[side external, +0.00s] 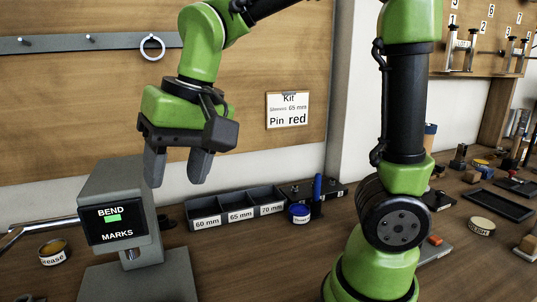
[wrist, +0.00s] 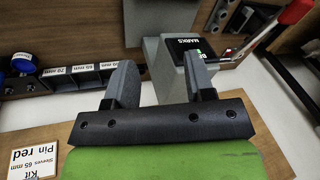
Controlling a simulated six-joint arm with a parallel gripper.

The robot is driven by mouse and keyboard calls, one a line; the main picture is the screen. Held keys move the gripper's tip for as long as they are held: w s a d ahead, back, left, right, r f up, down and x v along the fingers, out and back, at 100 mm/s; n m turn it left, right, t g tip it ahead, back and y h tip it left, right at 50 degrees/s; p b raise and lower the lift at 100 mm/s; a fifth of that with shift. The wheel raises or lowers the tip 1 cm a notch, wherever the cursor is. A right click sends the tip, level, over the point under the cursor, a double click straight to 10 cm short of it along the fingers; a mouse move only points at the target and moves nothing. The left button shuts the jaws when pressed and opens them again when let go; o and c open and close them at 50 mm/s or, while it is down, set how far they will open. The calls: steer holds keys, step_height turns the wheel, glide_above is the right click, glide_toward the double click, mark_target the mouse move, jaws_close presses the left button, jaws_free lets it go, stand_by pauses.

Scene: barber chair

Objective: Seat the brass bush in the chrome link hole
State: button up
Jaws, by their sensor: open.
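My gripper (side external: 177,172) is open and empty, with its two grey fingers pointing down, in the air above the bench near the grey press-like device. In the wrist view my gripper (wrist: 160,82) also shows nothing between its fingers. I cannot pick out the brass bush or the chrome link with its hole in either view. A three-bay bin (side external: 237,220) marked 60 mm, 65 mm and 70 mm stands to the right of my gripper; its contents are too dark to tell. A card (side external: 287,110) on the back board reads "Kit, Sleeves 65 mm, Pin red".
The grey device (side external: 140,185) labelled BEND MARKS, with a green light, stands below left of my gripper. A grease tin (side external: 53,252) is at far left. A blue-lidded pot (side external: 299,213) is beside the bin. A ring (side external: 152,47) hangs behind. Bench in front of the bin is clear.

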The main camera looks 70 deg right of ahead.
steer(key=s+d+r+n+t, duration=0.1)
steer(key=s+d+t, duration=0.3)
steer(key=s, duration=0.7)
steer(key=shift+d+r, duration=0.35)
stand_by(0.5)
